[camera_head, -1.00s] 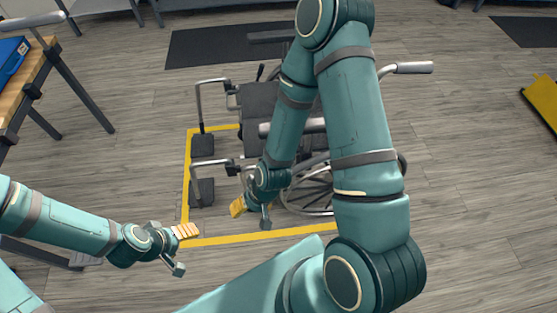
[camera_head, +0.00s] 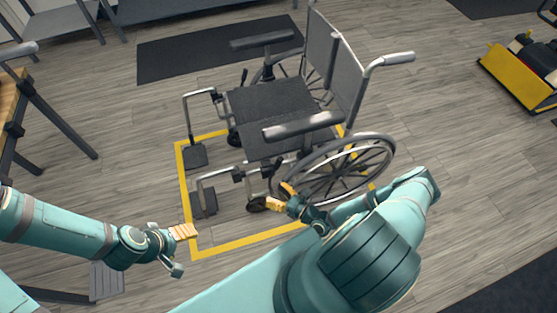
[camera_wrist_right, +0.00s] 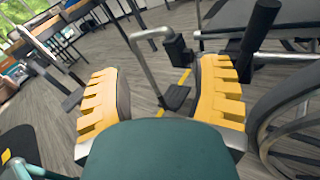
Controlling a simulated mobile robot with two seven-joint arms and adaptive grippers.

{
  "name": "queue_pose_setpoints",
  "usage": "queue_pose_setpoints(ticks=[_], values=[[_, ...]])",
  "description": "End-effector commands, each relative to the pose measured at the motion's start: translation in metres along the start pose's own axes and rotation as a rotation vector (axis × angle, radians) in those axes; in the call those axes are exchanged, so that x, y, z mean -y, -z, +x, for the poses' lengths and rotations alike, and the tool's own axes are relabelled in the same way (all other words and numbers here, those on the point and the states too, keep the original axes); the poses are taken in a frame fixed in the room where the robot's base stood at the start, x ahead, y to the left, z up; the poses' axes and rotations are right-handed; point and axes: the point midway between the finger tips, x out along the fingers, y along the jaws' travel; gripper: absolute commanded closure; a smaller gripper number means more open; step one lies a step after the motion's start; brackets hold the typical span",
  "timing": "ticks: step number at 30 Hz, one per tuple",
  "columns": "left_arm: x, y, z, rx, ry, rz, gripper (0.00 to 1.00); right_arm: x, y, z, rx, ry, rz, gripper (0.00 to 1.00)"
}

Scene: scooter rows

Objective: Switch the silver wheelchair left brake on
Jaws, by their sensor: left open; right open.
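The silver wheelchair (camera_head: 276,104) stands upright, its footrests to the left and its near big wheel (camera_head: 345,170) towards me. My right gripper (camera_head: 281,197) is open beside the front of that wheel, below the near armrest. In the right wrist view, a black upright handle (camera_wrist_right: 258,32), apparently the left brake lever, stands just behind and beside the right-hand yellow finger. It is not between the fingers, and I cannot tell whether they touch. My left gripper (camera_head: 181,250) is open and empty, left of the near footrest.
A yellow floor outline (camera_head: 183,190) surrounds the wheelchair. The near footrest (camera_head: 205,203) and front caster (camera_head: 258,204) are close to my right gripper. A wooden-topped table (camera_head: 8,95) is at left and a yellow machine (camera_head: 520,75) at far right.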

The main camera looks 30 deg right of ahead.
Motion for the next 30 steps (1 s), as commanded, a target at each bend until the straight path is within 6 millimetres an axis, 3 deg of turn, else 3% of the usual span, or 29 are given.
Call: queue_pose_setpoints(ticks=[1,4,7,11,30], values=[[-0.001,0.000,-0.003,0.001,0.000,0.000,0.34,0.020,0.001,-0.011,0.042,0.113,0.028,0.36],[-0.002,-0.001,-0.005,0.003,0.000,0.000,0.34,0.050,0.004,-0.031,0.104,0.281,0.059,0.36],[-0.002,-0.001,-0.006,0.003,0.000,0.000,0.34,0.066,0.006,-0.044,0.138,0.374,0.070,0.36],[-0.002,-0.001,-0.005,0.003,0.000,0.000,0.34,0.075,0.006,-0.043,0.151,0.411,0.073,0.36],[0.005,0.001,0.014,-0.006,0.000,0.001,0.34,0.118,-0.007,0.058,0.149,0.404,0.072,0.36]])
